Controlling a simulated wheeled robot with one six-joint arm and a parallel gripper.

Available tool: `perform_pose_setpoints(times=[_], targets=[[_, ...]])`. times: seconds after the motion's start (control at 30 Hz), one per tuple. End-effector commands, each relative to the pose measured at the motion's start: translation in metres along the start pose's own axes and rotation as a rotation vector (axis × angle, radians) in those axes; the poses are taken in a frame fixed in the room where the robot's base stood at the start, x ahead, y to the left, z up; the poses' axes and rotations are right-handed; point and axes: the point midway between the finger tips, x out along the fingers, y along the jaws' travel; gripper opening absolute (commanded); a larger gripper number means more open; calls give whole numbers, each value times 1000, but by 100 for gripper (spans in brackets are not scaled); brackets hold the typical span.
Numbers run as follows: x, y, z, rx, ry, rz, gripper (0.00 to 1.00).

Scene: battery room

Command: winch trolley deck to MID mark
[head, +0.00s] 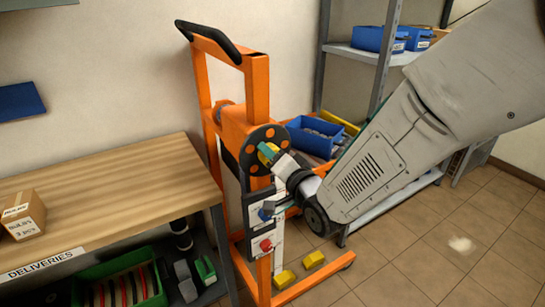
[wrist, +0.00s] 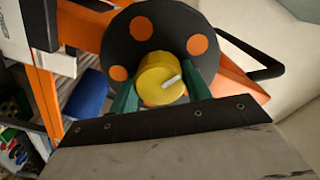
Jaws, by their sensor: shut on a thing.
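The orange winch trolley (head: 257,90) stands right of the wooden bench. On its column is a black disc with orange dots (head: 259,137), which also fills the top middle of the wrist view (wrist: 122,32). A yellow knob with a white line (wrist: 158,76) sticks out from the disc. My gripper (head: 270,154) reaches in from the right. Its green fingers (wrist: 162,85) are shut on the yellow knob, one on each side. I cannot make out the deck or a MID mark; my arm covers part of the trolley.
Yellow blocks (head: 313,260) lie by the trolley's legs. The bench (head: 110,205) is close on the left. A shelf with blue bins (head: 370,38) stands behind. Floor at front right is clear.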

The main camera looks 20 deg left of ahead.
Motion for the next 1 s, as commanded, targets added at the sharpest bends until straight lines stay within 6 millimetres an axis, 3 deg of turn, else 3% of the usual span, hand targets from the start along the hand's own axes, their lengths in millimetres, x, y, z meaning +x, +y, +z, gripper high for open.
perform_pose_setpoints(times=[1.0], targets=[[-1, 0, 2, -965, -4, 1, 25]])
